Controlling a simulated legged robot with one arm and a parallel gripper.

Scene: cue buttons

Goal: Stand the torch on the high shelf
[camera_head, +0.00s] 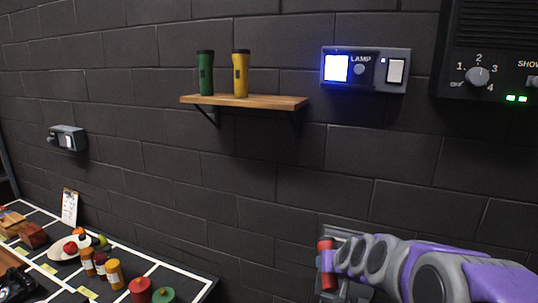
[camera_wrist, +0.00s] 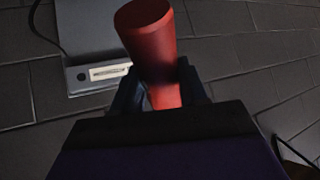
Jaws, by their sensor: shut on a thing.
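A red torch (camera_head: 326,266) is in my gripper (camera_head: 332,262) at the lower right of the head view, roughly upright and well below the shelf. In the wrist view the red torch (camera_wrist: 146,38) stands between the dark fingers of my gripper (camera_wrist: 160,90), which are shut on it. The high shelf (camera_head: 278,101) is a wooden board on dark brackets on the wall. A green torch (camera_head: 205,74) and a yellow torch (camera_head: 240,75) stand upright on its left and middle. Its right part is bare.
A lit lamp switch box (camera_head: 365,70) and a dark dial panel (camera_head: 490,50) are on the wall to the right. A grey wall box (camera_wrist: 90,45) is behind the torch. A table at lower left holds bottles (camera_head: 114,273), a plate (camera_head: 68,250) and other items.

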